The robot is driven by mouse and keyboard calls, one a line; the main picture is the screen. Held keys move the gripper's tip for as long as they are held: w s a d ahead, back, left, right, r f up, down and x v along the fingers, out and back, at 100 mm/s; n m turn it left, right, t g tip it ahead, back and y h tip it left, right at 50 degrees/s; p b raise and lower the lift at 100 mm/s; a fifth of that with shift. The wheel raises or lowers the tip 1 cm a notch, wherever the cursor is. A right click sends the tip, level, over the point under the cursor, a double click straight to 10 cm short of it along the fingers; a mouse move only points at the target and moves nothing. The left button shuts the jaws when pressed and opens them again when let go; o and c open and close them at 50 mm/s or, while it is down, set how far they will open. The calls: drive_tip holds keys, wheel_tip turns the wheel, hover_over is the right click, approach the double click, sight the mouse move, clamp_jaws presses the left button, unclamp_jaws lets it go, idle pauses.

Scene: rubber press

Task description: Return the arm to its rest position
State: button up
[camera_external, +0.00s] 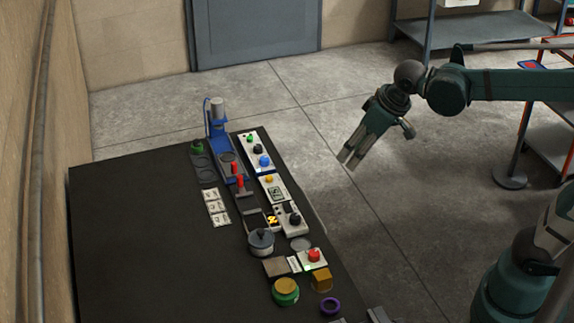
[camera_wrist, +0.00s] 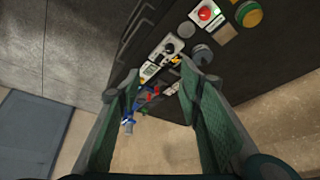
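My gripper (camera_external: 349,161) hangs in the air to the right of the black table (camera_external: 130,220), over the floor, tilted down to the left. In the wrist view my gripper's two fingers (camera_wrist: 160,78) stand apart with nothing held between them, so it is open. My arm reaches in from the right edge of the external view. The table's devices show between and beyond the fingers, apart from them.
A blue press (camera_external: 217,125) stands at the table's far end. Grey shelving (camera_external: 470,30) stands behind.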

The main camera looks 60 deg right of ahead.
drive_tip(key=s+a+f+n+t, duration=0.1)
drive_tip(key=s+a+f, duration=0.1)
drive_tip(key=s+f, duration=0.2)
drive_tip(key=s+a+f+t, duration=0.1)
drive_tip(key=s+a+f, duration=0.1)
drive_tip(key=s, duration=0.8)
drive_tip(key=shift+s+f+n+b, duration=0.3)
drive_tip(key=shift+s+f+n, duration=0.1)
drive_tip(key=shift+f, duration=0.5)
drive_tip(key=shift+c, duration=0.3)
idle(1.6)
